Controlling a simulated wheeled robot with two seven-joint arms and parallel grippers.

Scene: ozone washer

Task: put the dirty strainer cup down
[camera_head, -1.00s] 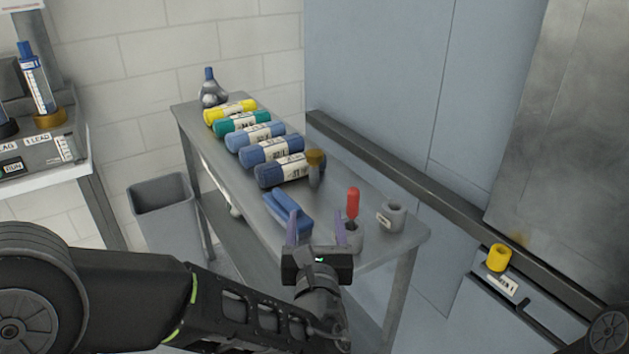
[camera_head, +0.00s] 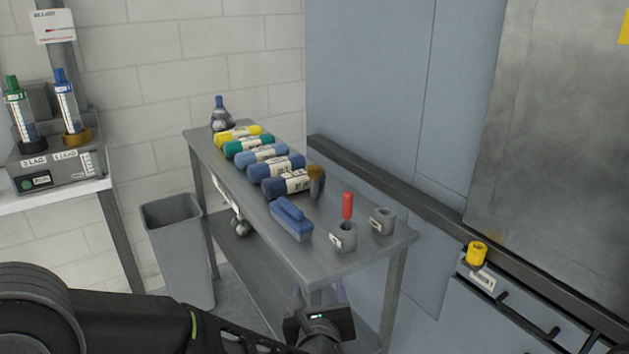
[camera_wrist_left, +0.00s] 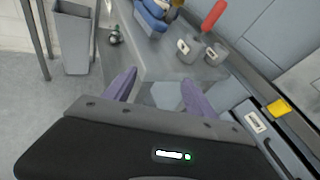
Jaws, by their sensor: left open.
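Two grey cups with small white labels stand on the near end of the metal cart (camera_head: 340,262). The left cup (camera_head: 343,238) has a red-handled tool (camera_head: 347,205) upright in it, and the right cup (camera_head: 382,221) looks empty. The labels are too small to read, so I cannot tell which is the dirty strainer cup. My left gripper (camera_head: 319,297) is open and empty, low at the cart's near edge and apart from both cups. Its two purple fingers are spread in the left wrist view (camera_wrist_left: 158,92). My right gripper is not seen.
A blue block (camera_head: 291,219), a brown-topped brush-like item (camera_head: 316,182) and several labelled bottles (camera_head: 262,153) lie farther back on the cart. A grey bin (camera_head: 176,245) stands left.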

